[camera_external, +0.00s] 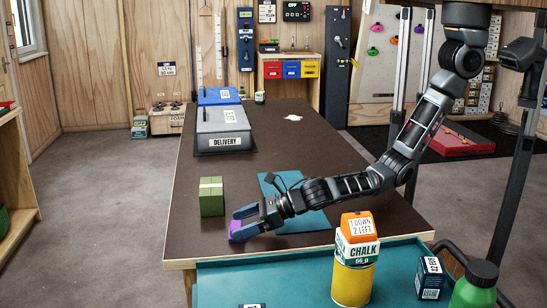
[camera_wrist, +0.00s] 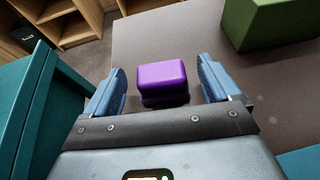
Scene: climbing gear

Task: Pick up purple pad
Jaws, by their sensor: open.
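The purple pad (camera_external: 238,231) lies on the brown table near its front left corner. It is a small rounded block, and in the wrist view the purple pad (camera_wrist: 162,80) sits between the two blue fingers, with a gap on each side. My gripper (camera_external: 243,222) reaches low over the table from the right and partly covers the pad in the outside view. In the wrist view my gripper (camera_wrist: 160,92) is open and empty. The fingers do not appear to touch the pad.
A green block (camera_external: 211,197) stands just behind the pad; the wrist view shows this green block (camera_wrist: 270,22) at upper right. A teal mat (camera_external: 305,219) lies under my forearm. A teal surface (camera_external: 225,283) with a chalk container (camera_external: 354,280) is in front. The table (camera_external: 270,125) has free room behind.

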